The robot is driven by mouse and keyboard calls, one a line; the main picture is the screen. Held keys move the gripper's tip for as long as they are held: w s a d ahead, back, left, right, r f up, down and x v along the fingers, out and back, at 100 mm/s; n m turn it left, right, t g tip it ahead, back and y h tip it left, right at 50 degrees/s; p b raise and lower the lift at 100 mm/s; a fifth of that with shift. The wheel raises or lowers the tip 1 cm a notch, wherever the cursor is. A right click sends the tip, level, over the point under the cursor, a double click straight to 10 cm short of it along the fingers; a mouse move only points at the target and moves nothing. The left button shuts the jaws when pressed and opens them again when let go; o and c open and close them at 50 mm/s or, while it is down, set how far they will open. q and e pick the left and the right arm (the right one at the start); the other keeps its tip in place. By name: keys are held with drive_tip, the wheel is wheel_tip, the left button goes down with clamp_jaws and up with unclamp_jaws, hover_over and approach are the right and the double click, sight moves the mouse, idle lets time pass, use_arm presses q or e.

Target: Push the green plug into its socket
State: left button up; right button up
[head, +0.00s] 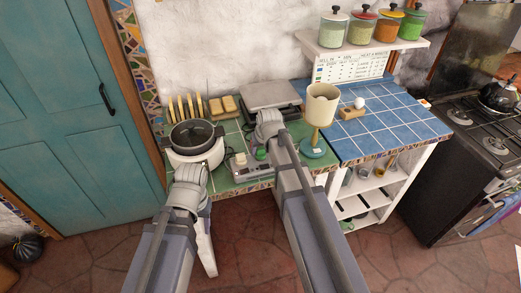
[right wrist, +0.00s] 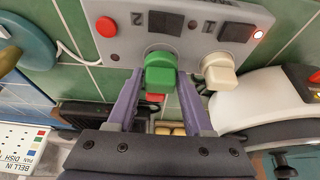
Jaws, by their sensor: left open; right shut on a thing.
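The green plug (right wrist: 160,75) is between the two purple fingers of my right gripper (right wrist: 160,100), which is shut on it. It is at the socket marked 2 on the grey socket strip (right wrist: 185,32); how deep it sits I cannot tell. In the head view the green plug (head: 261,154) shows beside my right wrist, over the socket strip (head: 249,172). A cream plug (right wrist: 219,71) stands at the socket marked 1. My left gripper (head: 190,172) is open, near the front of the white cooker; its fingertips are mostly hidden.
The white cooker with a dark pot (head: 194,134) stands left of the strip. A lamp (head: 321,104) stands at its right. Blue tiles (head: 375,125) at right are mostly clear.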

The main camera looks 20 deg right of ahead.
drive_tip(key=shift+f+b, duration=0.4)
drive_tip(key=shift+f, duration=0.1)
drive_tip(key=o, duration=1.3)
drive_tip(key=shift+o, duration=0.2)
drive_tip(key=shift+r, duration=0.15)
drive_tip(key=p+v, duration=0.7)
drive_tip(key=shift+s+r, duration=0.2)
drive_tip(key=shift+r, duration=0.1)
